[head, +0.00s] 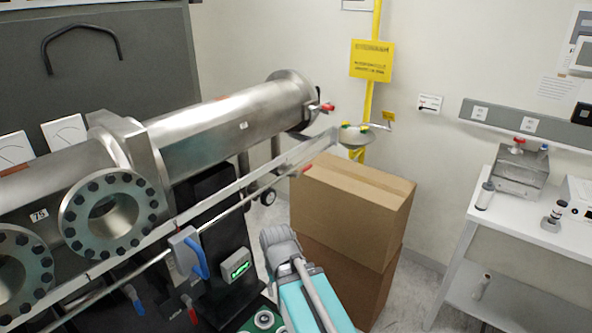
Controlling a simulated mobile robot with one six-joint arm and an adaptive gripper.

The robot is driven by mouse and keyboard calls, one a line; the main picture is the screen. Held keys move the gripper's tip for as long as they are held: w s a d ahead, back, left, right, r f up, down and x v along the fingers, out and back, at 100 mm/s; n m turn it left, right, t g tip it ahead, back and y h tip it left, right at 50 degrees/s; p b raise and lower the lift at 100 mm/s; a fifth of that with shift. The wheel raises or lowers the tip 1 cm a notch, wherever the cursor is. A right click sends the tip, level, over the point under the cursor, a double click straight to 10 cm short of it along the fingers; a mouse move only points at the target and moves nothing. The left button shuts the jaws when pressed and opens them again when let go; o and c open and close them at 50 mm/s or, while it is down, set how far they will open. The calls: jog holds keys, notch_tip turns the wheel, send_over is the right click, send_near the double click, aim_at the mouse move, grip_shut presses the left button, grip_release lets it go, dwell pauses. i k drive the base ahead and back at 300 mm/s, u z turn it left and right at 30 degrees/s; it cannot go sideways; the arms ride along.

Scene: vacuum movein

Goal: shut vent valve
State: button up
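Several coloured valve handles show in the head view, and I cannot tell which one is the vent valve. A red handle (326,107) sticks out at the right end of the steel tube (230,118). A blue handle (197,258) hangs at a grey box below the tube. A small blue handle (135,299) and a red handle (191,311) sit low at the left. Another red piece (307,168) shows by the long metal rail. My teal and grey arm rises at the bottom centre.
Stacked cardboard boxes (350,205) stand right of my arm. A white bench (530,226) at the right holds a metal box (519,170) with red and blue knobs. A yellow pole with an eyewash bowl (354,139) stands behind. Floor shows between boxes and bench.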

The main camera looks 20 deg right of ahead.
aim_at(295, 175)
jog(key=u, duration=0.1)
jog(key=k, duration=1.05)
jog(key=z, duration=0.8)
jog(key=i, duration=1)
